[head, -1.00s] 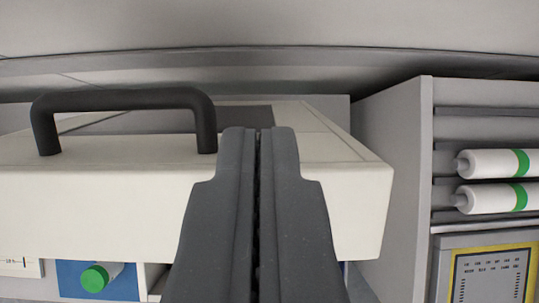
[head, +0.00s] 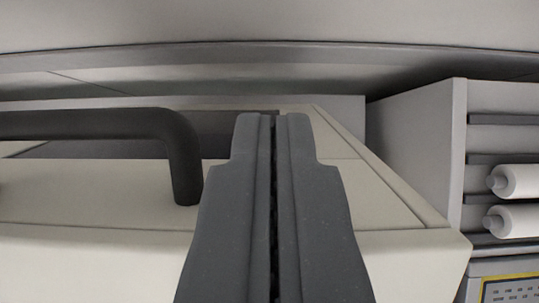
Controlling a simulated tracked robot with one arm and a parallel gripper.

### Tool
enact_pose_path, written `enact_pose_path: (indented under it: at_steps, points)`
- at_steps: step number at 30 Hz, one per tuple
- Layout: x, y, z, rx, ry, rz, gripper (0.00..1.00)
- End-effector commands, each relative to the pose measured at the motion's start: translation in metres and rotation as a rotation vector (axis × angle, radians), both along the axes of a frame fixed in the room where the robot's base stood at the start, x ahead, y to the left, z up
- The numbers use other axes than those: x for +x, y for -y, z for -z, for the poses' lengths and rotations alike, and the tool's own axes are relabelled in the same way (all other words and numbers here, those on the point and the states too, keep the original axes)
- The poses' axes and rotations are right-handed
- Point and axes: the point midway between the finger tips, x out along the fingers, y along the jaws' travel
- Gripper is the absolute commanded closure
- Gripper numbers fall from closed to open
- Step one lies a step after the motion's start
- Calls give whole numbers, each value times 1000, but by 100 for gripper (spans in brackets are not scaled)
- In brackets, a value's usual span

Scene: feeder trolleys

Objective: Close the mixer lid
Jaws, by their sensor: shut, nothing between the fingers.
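The mixer lid (head: 100,266) is a cream, box-like cover that fills the lower left and middle of the head view. Its dark handle (head: 90,124) is a raised bar at the left, with its right leg standing on the lid top. My gripper (head: 272,118) is shut and empty, pointing forward over the lid, to the right of the handle. It hides part of the lid behind it. I cannot tell whether the fingers touch the lid. A dark panel (head: 100,149) lies behind the handle on the top.
A grey rack (head: 415,150) stands close on the right, holding two white cylinders (head: 520,181) on shelves. Below them is a yellow-edged label panel (head: 510,291). A grey wall or overhang (head: 270,20) spans the top. The gap between lid and rack is narrow.

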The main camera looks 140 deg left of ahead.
Motion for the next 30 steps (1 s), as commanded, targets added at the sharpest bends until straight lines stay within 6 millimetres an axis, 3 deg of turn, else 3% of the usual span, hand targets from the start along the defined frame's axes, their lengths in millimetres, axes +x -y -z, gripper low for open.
enact_pose_path:
  at_steps: [4, 30]
  points:
    - [-3, -8, 5, 5, -1, -12, 100]
    - [-18, -17, 9, 3, -2, -7, 100]
